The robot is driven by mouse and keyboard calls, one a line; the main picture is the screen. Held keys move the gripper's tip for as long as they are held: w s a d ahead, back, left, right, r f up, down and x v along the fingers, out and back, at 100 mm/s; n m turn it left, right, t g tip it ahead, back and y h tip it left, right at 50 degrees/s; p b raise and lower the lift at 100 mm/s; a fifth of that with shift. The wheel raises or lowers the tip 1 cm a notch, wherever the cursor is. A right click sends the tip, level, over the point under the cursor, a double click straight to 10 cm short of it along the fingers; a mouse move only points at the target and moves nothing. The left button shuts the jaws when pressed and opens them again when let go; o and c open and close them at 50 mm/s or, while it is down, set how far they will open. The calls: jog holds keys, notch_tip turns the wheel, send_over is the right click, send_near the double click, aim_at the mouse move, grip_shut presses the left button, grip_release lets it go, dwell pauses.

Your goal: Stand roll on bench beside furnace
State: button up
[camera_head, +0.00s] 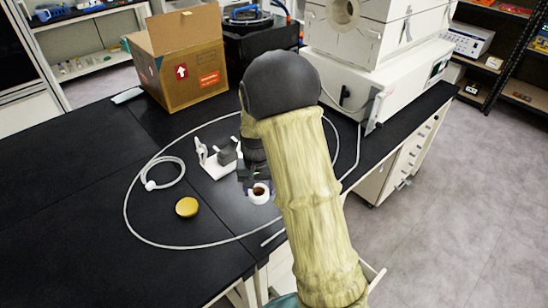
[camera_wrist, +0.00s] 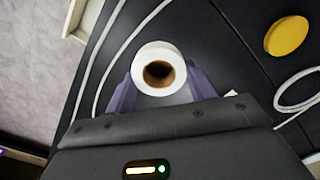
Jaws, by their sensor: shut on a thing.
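The roll (camera_head: 259,194) is white with a brown cardboard core. In the head view it is upright, core facing up, at the black bench (camera_head: 90,165) near its front edge. In the wrist view the roll (camera_wrist: 159,54) sits between the two fingers of my gripper (camera_wrist: 160,88), which are shut on its sides. I cannot tell whether the roll touches the bench top. My gripper (camera_head: 256,182) is partly hidden by my arm in the head view. The furnace (camera_head: 385,65) is a white box unit on the bench, behind and right of the roll.
A white hose (camera_head: 127,200) loops on the bench around the roll. A yellow round lid (camera_head: 187,207) and a small white stand (camera_head: 218,163) lie nearby. An open cardboard box (camera_head: 190,70) stands at the back. Bare bench lies to the left.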

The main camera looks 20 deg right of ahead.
jog(key=shift+w+d, duration=0.1)
jog(key=shift+w, duration=0.3)
jog(key=shift+s, duration=0.1)
jog(key=shift+f, duration=0.2)
send_over(260, 213)
notch_tip(260, 213, down, 6)
jog(key=shift+r, duration=0.1)
jog(key=shift+f+p, duration=0.3)
jog(key=shift+f, duration=1.55)
jog(key=shift+f, duration=0.1)
